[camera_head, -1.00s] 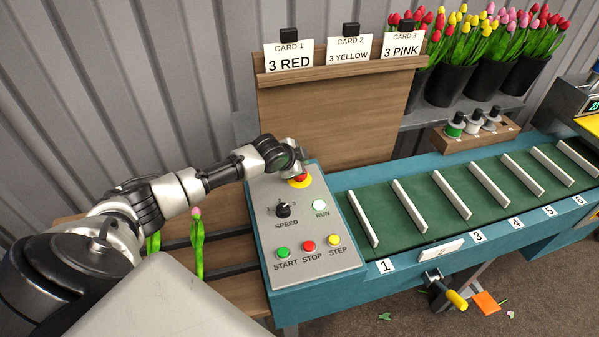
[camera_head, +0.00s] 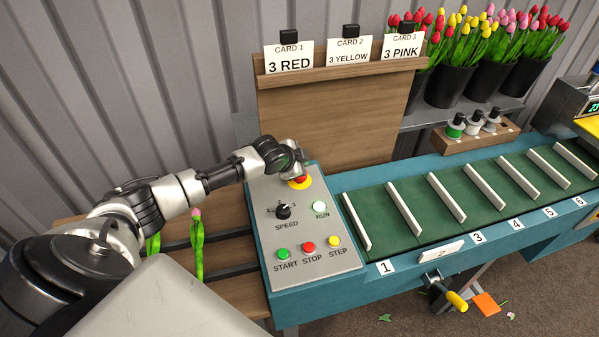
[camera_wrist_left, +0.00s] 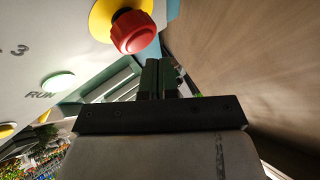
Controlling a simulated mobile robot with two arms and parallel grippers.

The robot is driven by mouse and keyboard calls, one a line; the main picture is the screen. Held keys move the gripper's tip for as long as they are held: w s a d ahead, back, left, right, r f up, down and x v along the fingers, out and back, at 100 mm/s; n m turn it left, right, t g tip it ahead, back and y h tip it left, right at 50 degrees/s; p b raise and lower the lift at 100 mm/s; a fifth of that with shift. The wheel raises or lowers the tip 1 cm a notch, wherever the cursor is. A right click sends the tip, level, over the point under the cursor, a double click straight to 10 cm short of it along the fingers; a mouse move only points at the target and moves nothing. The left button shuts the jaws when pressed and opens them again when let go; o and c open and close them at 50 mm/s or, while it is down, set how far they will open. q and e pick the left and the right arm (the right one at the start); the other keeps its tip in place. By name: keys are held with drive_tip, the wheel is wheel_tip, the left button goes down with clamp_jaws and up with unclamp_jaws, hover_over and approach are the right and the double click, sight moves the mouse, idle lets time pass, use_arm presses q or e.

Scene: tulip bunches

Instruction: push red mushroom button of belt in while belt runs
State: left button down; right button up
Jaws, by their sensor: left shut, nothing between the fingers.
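The red mushroom button (camera_head: 301,181) sits on a yellow disc at the top of the grey control panel (camera_head: 300,256), partly hidden by my left gripper (camera_head: 304,168). In the left wrist view the red button (camera_wrist_left: 133,32) stands out from its yellow base, up and left of the fingertips. My left gripper (camera_wrist_left: 159,66) is shut and empty, close to the button; a gap shows in that view, and I cannot see contact. The green belt (camera_head: 410,218) carries white slats and runs right of the panel. My right gripper is in neither view.
The panel also holds a speed knob (camera_head: 283,211), a pale RUN lamp (camera_head: 321,207), and START (camera_head: 283,254), STOP (camera_head: 308,247) and STEP (camera_head: 334,240) buttons. A wooden card board (camera_head: 330,120) rises behind the panel. Tulips in black buckets (camera_head: 450,84) stand at the back right.

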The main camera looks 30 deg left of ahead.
use_arm(q)
drive_tip(key=shift+f, duration=0.1)
idle(0.7)
drive_tip(key=shift+f, duration=0.35)
drive_tip(key=shift+f+b, duration=0.3)
drive_tip(key=shift+f, duration=0.15)
idle(0.7)
drive_tip(key=shift+r, duration=0.1)
drive_tip(key=shift+r+p, duration=0.75)
drive_tip(key=shift+p, duration=0.1)
wheel_tip(320, 180, up, 5)
drive_tip(key=p, duration=0.5)
drive_tip(key=shift+r, duration=0.1)
